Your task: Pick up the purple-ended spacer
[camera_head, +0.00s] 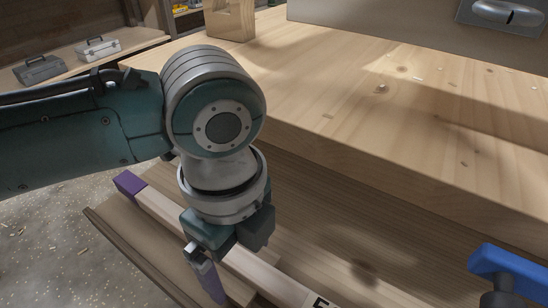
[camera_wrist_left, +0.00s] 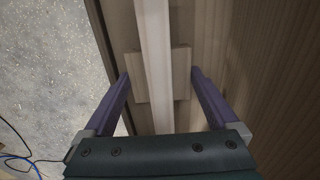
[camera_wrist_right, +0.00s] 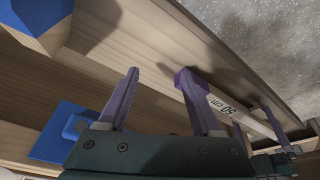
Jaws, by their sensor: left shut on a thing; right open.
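The purple-ended spacer, a long pale wooden bar (camera_head: 160,208), lies along a trough, with a purple end (camera_head: 130,184) at the left in the head view. My left gripper (camera_head: 207,285) points down astride the bar. In the left wrist view its fingers (camera_wrist_left: 160,74) stand either side of the bar (camera_wrist_left: 155,60), with gaps to it, their tips at the sides of a wooden block (camera_wrist_left: 182,75) under it. My right gripper (camera_wrist_right: 160,75) is open and empty near the labelled end.
A thick wooden worktop (camera_head: 350,90) stands beside the trough. A blue clamp-like part (camera_head: 508,262) is at the right in the head view. Blue parts also show in the right wrist view (camera_wrist_right: 50,130). Two toolboxes (camera_head: 97,48) sit on a far shelf.

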